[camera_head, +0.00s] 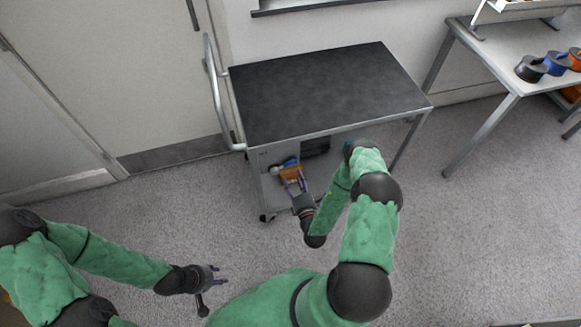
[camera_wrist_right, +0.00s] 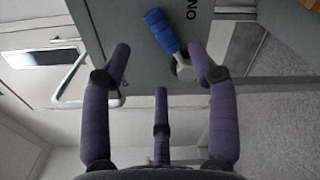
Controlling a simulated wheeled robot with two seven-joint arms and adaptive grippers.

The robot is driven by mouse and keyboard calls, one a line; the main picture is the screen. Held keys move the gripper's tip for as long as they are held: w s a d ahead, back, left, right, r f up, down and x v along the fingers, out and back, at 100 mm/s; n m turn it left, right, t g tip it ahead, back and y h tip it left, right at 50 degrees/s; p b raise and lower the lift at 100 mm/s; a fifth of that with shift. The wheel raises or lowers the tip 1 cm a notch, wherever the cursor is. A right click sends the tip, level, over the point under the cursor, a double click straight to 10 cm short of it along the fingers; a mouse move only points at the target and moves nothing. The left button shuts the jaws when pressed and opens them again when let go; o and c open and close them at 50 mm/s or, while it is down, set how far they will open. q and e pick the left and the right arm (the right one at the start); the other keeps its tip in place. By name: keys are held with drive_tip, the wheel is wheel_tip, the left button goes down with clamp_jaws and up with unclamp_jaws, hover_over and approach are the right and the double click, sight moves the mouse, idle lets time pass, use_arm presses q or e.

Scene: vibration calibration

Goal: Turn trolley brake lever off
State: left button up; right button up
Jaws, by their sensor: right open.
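The trolley (camera_head: 330,90) has a black top and a grey end panel. Its brake lever (camera_head: 289,162) has a blue grip; in the right wrist view the lever (camera_wrist_right: 162,32) shows its blue grip and a grey hub, beside letters reading "ON" on the panel. My right gripper (camera_head: 292,182) is at the panel, close to the lever. In the wrist view its purple fingers (camera_wrist_right: 159,60) are spread open, with the lever between and beyond the upper two; contact cannot be told. My left gripper (camera_head: 209,284) is open and empty above the floor, away from the trolley.
A table (camera_head: 530,50) at the right holds several coloured round items. An orange-brown item (camera_head: 291,173) shows by the right gripper. The carpet floor (camera_head: 470,230) is clear at right.

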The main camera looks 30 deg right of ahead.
sight(290, 163)
drive_tip(key=b+x, duration=0.1)
drive_tip(key=x, duration=0.6)
drive_tip(key=shift+a+b, duration=0.1)
drive_tip(key=shift+b, duration=0.2)
drive_tip(key=shift+c, duration=0.2)
clamp_jaws()
